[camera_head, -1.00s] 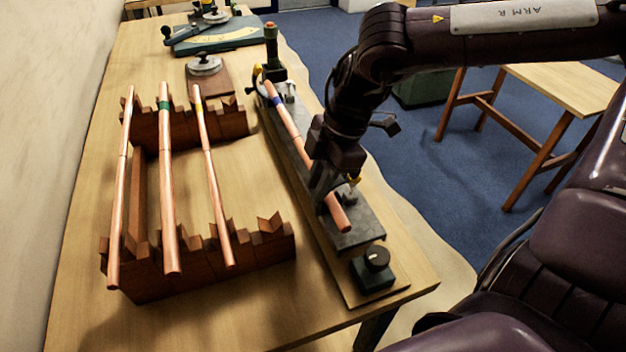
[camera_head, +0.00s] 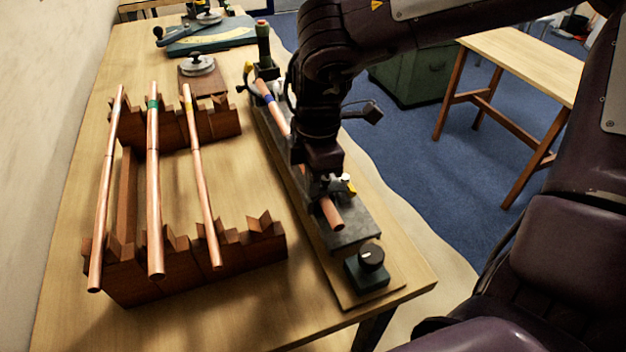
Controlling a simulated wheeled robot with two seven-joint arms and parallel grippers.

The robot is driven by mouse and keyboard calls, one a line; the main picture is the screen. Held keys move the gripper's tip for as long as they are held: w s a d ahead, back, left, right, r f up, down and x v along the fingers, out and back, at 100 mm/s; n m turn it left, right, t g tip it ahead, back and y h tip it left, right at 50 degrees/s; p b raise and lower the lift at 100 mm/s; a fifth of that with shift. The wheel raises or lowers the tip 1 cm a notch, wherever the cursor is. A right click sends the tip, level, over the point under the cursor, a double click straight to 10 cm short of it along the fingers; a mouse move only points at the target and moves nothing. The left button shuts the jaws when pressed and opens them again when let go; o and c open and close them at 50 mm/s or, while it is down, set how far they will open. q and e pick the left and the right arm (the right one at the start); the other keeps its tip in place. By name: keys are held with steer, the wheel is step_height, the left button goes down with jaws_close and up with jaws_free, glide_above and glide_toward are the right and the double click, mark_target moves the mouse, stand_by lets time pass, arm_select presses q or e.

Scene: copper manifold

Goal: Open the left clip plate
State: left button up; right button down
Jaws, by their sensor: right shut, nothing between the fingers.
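A copper pipe with a blue band (camera_head: 268,99) lies along the long grey fixture (camera_head: 357,233) on the right of the bench. Its near end (camera_head: 333,214) sticks out past my right gripper (camera_head: 316,196). My right gripper is shut and points down at the near part of the fixture, over the pipe. A small metal clip part with a yellow tip (camera_head: 347,186) shows just right of the fingers. The gripper and wrist hide much of this clip, and I cannot tell whether its plate is open. Another yellow-tipped clip part (camera_head: 247,72) stands at the fixture's far end. My left gripper is out of view.
A wooden rack (camera_head: 196,270) holds three copper pipes on the left. A black knob on a green block (camera_head: 370,260) stands at the fixture's near end. A green-handled tool (camera_head: 263,45) rises at its far end. Bare bench lies between rack and fixture.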

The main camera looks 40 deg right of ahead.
steer(key=shift+w+a, duration=0.1)
steer(key=shift+a, duration=0.2)
steer(key=a, duration=0.1)
steer(key=a+h+b, duration=0.1)
steer(key=shift+w+a+h, duration=0.3)
steer(key=shift+w+a, duration=0.05)
steer(key=shift+a, duration=0.05)
steer(key=shift+w+a+f+g+h, duration=0.15)
steer(key=shift+a+f+g+h, duration=0.25)
steer(key=shift+h, duration=0.4)
